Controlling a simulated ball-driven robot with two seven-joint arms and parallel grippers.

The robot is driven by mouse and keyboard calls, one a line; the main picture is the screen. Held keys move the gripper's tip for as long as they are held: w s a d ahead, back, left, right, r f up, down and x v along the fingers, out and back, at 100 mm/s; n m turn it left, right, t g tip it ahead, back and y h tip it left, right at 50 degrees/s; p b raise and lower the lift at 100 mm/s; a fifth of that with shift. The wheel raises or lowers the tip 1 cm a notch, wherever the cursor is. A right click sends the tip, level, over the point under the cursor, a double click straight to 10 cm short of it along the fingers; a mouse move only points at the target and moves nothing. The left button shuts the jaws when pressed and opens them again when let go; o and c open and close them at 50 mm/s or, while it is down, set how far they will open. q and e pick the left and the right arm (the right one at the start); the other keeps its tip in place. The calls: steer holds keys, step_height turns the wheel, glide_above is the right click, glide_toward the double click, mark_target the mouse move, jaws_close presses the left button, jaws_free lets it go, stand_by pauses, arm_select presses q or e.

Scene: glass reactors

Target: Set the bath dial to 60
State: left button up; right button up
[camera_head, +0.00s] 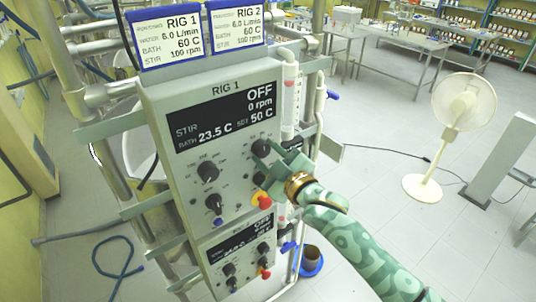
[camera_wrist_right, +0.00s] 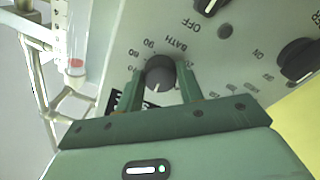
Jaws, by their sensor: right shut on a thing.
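The bath dial (camera_wrist_right: 160,73) is a dark round knob marked BATH on the grey RIG 1 panel (camera_head: 180,120). In the wrist view it sits between the two green fingers of my right gripper (camera_wrist_right: 160,88), which is shut on it. In the head view the dial (camera_head: 261,147) is at the panel's right side, partly covered by my right gripper (camera_head: 268,155). The RIG 1 display (camera_head: 225,117) reads stir OFF, 0 rpm, bath 23.5 C, set 50 C. My left gripper is not in view.
A RIG 1 card (camera_head: 168,40) on top lists bath 60 C. A second panel (camera_head: 240,250) is below. A glass tube (camera_head: 291,90) stands just right of the panel.

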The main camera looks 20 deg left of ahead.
steer(key=m, duration=0.5)
steer(key=shift+s+f, duration=0.1)
steer(key=shift+f, duration=0.05)
stand_by(0.3)
steer(key=o, duration=1)
steer(key=b+v, duration=0.3)
steer(key=v, duration=1.3)
steer(key=shift+s+d, duration=0.1)
